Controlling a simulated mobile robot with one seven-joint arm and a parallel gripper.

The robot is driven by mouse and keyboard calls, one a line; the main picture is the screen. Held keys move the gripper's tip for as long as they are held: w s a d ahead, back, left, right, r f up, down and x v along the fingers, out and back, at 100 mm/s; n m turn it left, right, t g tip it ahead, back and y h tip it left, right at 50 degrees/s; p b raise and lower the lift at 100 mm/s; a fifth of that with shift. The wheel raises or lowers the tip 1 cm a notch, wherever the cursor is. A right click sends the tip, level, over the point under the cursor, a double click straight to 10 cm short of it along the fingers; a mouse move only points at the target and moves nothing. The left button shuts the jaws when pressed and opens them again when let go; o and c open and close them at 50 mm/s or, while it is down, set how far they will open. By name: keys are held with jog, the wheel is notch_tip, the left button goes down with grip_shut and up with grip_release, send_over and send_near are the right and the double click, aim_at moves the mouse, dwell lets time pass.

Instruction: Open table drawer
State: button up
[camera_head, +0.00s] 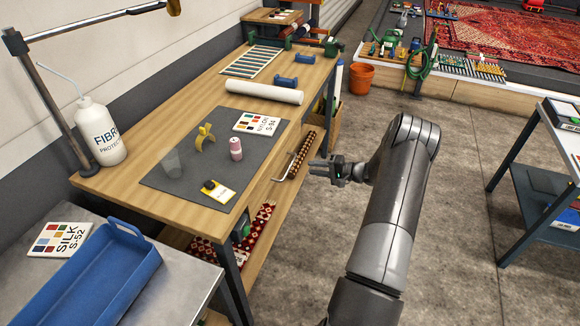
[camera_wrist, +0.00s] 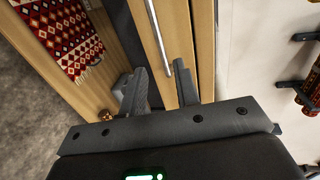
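The wooden work table (camera_head: 150,185) stands left of my gripper, with its drawer front under the tabletop edge. The drawer front (camera_wrist: 178,25) also shows in the wrist view as a pale wooden strip with a slim metal bar handle (camera_wrist: 157,35). The handle shows in the head view as a thin bar (camera_head: 290,169) on the table's right side. My gripper (camera_head: 318,168) is just right of the handle. In the wrist view my gripper (camera_wrist: 163,85) has its fingers apart, with the handle's near end between or just beyond them; contact cannot be told.
A lower shelf (camera_head: 258,245) carries patterned rugs. A metal side table with a blue tray (camera_head: 90,275) is at lower left. A cart (camera_head: 535,200) stands right; the floor between is clear.

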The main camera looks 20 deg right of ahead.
aim_at(290, 165)
jog(key=x, duration=1)
jog(key=shift+w+a, duration=0.2)
jog(key=shift+a, duration=0.05)
jog(key=shift+c, duration=0.6)
grip_shut()
